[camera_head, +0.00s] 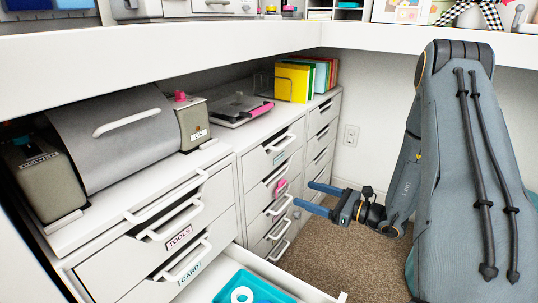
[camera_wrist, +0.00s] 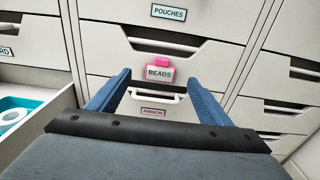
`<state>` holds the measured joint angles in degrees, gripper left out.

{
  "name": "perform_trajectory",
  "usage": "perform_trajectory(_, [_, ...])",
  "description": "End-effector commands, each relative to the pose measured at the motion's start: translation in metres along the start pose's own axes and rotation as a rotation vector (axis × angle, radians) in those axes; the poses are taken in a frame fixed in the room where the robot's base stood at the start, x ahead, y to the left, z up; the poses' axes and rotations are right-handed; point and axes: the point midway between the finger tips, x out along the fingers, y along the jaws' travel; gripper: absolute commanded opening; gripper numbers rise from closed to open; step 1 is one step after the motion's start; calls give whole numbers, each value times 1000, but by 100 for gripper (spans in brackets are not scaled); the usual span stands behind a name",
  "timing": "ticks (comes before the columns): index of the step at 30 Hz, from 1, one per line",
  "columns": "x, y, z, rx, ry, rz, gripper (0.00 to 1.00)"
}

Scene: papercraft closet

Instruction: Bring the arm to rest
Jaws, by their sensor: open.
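My gripper (camera_head: 302,193) is at the end of my arm on the right of the head view, above the carpet and in front of the right drawer column. Its two blue fingers are apart with nothing between them. In the wrist view the open fingers (camera_wrist: 158,80) point at a drawer front with a BEADS label (camera_wrist: 159,75) and a pink piece (camera_wrist: 160,62) above the label. The pink piece also shows in the head view (camera_head: 281,187). I cannot tell whether the fingers touch the drawer front.
An open drawer (camera_head: 290,277) juts out at the bottom, holding a teal tray (camera_head: 222,290) with a white roll (camera_head: 242,295). It also shows at the wrist view's left. A white shelf (camera_head: 200,50) overhangs the counter. Carpet (camera_head: 350,250) lies clear below my arm.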

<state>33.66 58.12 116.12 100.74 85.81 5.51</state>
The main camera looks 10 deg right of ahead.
Motion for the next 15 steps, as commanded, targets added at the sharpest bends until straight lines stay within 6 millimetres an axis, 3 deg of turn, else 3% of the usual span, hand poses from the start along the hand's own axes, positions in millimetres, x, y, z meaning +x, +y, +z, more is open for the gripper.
perform_trajectory(2, [4,8,3,-11,14,29,72])
perform_trajectory(5, [14,36,10,-54,72,133,72])
perform_trajectory(10, [18,120,21,-222,253,445,72])
perform_trajectory(15, [-8,190,23,-478,446,762,72])
